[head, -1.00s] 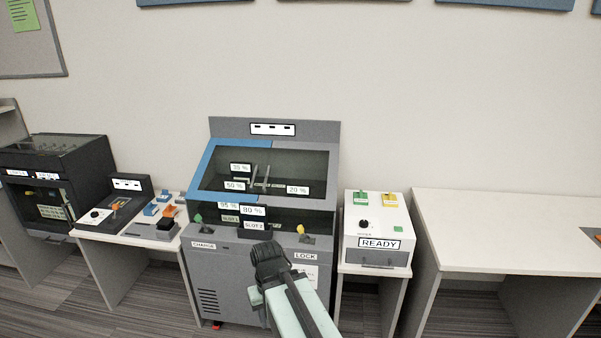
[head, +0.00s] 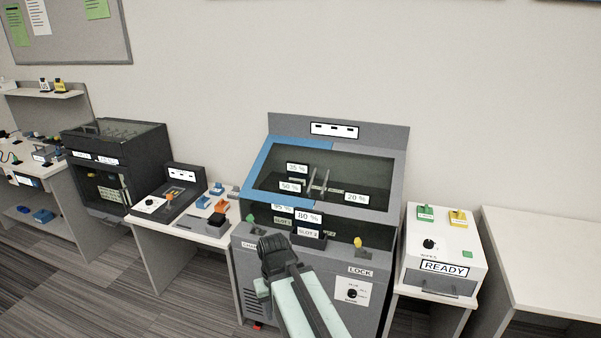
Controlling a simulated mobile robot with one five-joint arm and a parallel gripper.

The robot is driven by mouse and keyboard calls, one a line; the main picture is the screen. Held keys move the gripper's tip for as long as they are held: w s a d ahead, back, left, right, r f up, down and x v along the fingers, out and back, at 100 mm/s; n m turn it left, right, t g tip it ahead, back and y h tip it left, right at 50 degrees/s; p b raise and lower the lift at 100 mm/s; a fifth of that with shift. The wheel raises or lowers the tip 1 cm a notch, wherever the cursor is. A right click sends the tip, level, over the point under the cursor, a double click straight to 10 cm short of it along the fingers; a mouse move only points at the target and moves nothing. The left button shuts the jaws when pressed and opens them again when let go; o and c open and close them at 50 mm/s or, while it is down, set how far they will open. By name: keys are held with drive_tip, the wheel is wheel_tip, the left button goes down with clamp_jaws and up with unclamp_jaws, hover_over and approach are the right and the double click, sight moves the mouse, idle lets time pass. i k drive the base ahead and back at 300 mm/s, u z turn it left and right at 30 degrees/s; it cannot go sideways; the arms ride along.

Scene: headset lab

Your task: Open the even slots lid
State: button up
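A grey charging cabinet (head: 248,287) stands against the wall in the head view. Its sloped glass top has a blue-framed lid (head: 262,172) on the left and a grey-framed lid (head: 398,182) on the right. Both appear closed. I cannot read which one is marked for the even slots. Percent labels show behind the glass, and a slot label (head: 308,233) shows at the front. A green knob (head: 250,219) and a yellow knob (head: 357,242) sit on the front ledge. My gripper (head: 272,243) is in front of the ledge, seen from behind; its fingertips are hidden.
A white box marked READY (head: 445,266) stands on a small table at the right, beside an empty white table (head: 540,250). At the left are a table with a control box (head: 152,204) and small coloured parts, then a black cabinet (head: 115,165). The floor shows at the lower left.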

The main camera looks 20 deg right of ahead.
sight(392, 218)
drive_tip(key=u, duration=0.35)
drive_tip(key=i, duration=1.65)
drive_tip(key=z, duration=0.3)
drive_tip(key=k, duration=0.9)
drive_tip(key=z, duration=0.1)
drive_tip(key=i, duration=0.95)
drive_tip(key=u, duration=0.05)
